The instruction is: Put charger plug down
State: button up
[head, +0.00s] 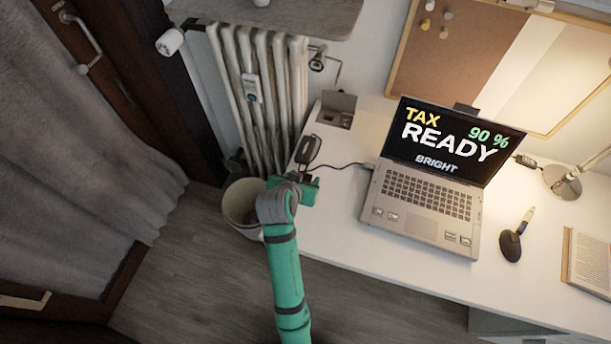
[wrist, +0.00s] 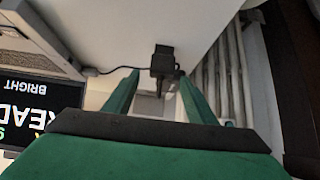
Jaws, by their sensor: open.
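The black charger plug (head: 307,150) is at the left part of the white desk (head: 330,220), with its dark cable running right to the laptop (head: 430,180). My green gripper (head: 304,178) is just in front of the plug, over the desk's left edge. In the wrist view, the plug (wrist: 163,61) shows between and beyond the two spread green fingers (wrist: 160,85), with a visible gap on each side. The gripper is open and does not grip the plug. The plug appears to rest on the desktop; the exact contact is hard to see.
An open desk socket box (head: 337,110) lies behind the plug. A white radiator (head: 262,95) and a bin (head: 240,205) stand left of the desk. A black mouse-like object (head: 510,246), an open book (head: 588,262) and a lamp (head: 563,181) are at the right.

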jog(key=v, duration=0.8)
jog(key=shift+n+t+y, duration=0.8)
jog(key=shift+n, duration=0.1)
jog(key=s+f, duration=0.6)
jog(key=shift+a, duration=0.4)
jog(key=s+d+r+n+t, duration=0.1)
jog(key=s+r+t, duration=0.1)
jog(key=s, duration=1)
jog(key=s+d+r+t+y, duration=0.1)
jog(key=s+d+r+t, duration=0.1)
jog(key=s, duration=0.9)
jog(key=shift+s+d+r+n+t, duration=0.2)
jog(key=shift+s+r+n+t, duration=0.3)
jog(key=shift+r, duration=0.4)
